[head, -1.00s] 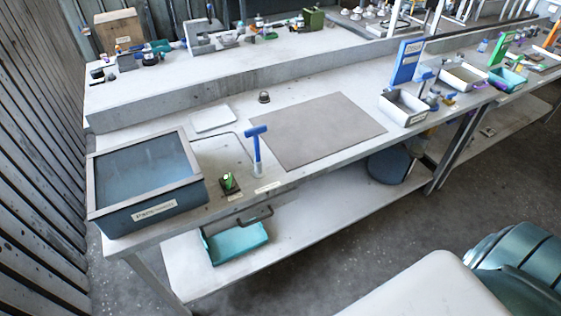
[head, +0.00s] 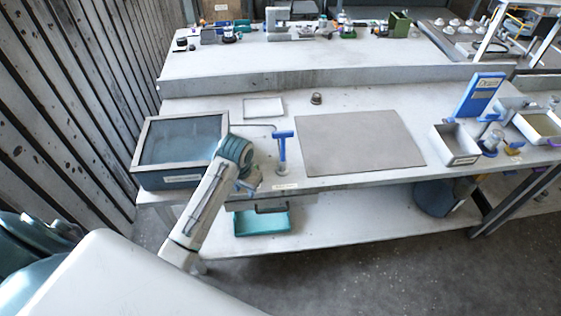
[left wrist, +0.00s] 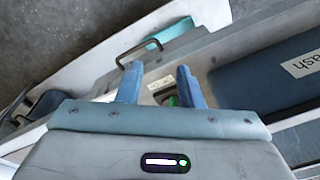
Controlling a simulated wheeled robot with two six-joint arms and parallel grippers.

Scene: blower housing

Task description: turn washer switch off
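The parts washer (head: 139,165) is a blue-grey box with a framed lid at the left end of the bench. Its labelled front also shows at the right of the left wrist view (left wrist: 265,80). In that view a small green-lit part, which looks like the washer switch (left wrist: 173,101), shows partly between the fingers. In the head view my left arm hides the switch. My left gripper (head: 247,186) is by the bench's front edge, right of the washer. Its blue fingers (left wrist: 160,86) are apart with nothing held between them. My right gripper is not in view.
A blue T-shaped handle (head: 283,150) stands upright just right of my left gripper. A teal tray (head: 262,222) sits on the lower shelf. A grey mat (head: 360,142) covers the bench middle. Bins and a blue sign (head: 480,95) stand at the right.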

